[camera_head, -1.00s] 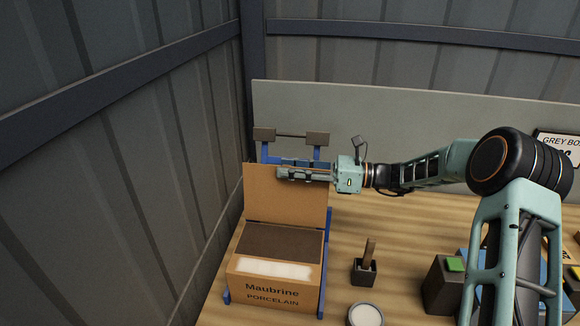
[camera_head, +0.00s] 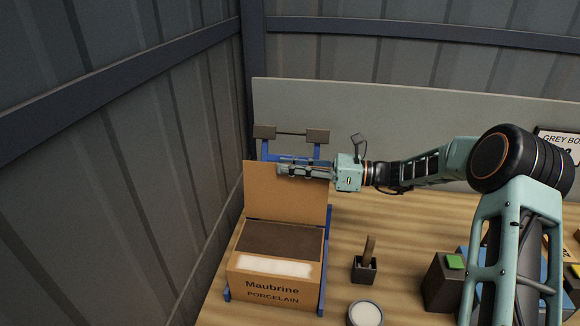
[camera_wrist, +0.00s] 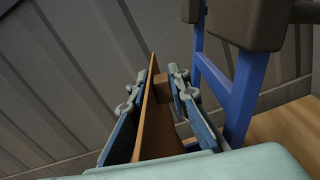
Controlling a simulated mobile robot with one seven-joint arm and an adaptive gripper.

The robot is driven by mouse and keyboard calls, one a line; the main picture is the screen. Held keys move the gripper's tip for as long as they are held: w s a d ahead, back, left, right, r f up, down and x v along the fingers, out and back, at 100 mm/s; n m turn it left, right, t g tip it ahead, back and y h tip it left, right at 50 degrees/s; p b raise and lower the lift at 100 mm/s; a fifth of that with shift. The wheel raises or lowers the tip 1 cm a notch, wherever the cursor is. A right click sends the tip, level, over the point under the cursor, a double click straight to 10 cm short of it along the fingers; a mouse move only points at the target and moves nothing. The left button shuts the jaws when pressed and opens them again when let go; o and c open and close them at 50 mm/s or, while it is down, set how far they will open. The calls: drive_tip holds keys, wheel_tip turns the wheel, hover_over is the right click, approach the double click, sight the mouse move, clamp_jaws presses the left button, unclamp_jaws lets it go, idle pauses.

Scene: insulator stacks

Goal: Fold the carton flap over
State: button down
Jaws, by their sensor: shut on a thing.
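The brown carton (camera_head: 272,292), marked "Maubrine PORCELAIN", stands at the lower left in the head view. Its flap (camera_head: 285,204) stands upright along the far edge, and the dark opening shows in front of it. A pale strip (camera_head: 275,267) lies along the near edge of the carton's top. My gripper (camera_head: 282,169) reaches in from the right at the flap's upper edge. In the wrist view, the flap (camera_wrist: 153,120) runs edge-on between the two fingers of my gripper (camera_wrist: 157,75), which is shut on it.
A blue frame with dark pads (camera_head: 265,134) stands behind the flap, close to the gripper; its post (camera_wrist: 243,95) shows in the wrist view. A brush pot (camera_head: 364,270) and a round pale tin (camera_head: 365,314) stand right of the carton. A corrugated wall (camera_head: 120,180) is at left.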

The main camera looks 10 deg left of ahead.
drive_tip(key=s+f+n+b, duration=0.2)
drive_tip(key=s+n+b, duration=0.3)
drive_tip(key=s, duration=0.1)
drive_tip(key=s+f+n+b, duration=0.3)
drive_tip(key=s+n+b, duration=0.1)
drive_tip(key=s+b, duration=0.2)
drive_tip(key=s+d+f+n+b, duration=0.1)
drive_tip(key=s+f+n+b, duration=0.2)
drive_tip(key=s+n+b, duration=0.2)
drive_tip(key=shift+s+f+n, duration=0.1)
drive_tip(key=shift+s+n, duration=0.2)
drive_tip(key=shift+s, duration=0.1)
drive_tip(key=shift+s+d+f+n+b, duration=0.1)
drive_tip(key=shift+s+f+n+b, duration=0.2)
drive_tip(key=shift+f+n+b, duration=0.35)
drive_tip(key=shift+s+f+n+b, duration=0.25)
drive_tip(key=shift+f+n+b, duration=0.1)
drive_tip(key=shift+b, duration=0.5)
drive_tip(key=shift+r, duration=0.1)
drive_tip(key=c, duration=1.9)
unclamp_jaws()
drive_tip(key=d, duration=1.2)
drive_tip(key=shift+w, duration=0.3)
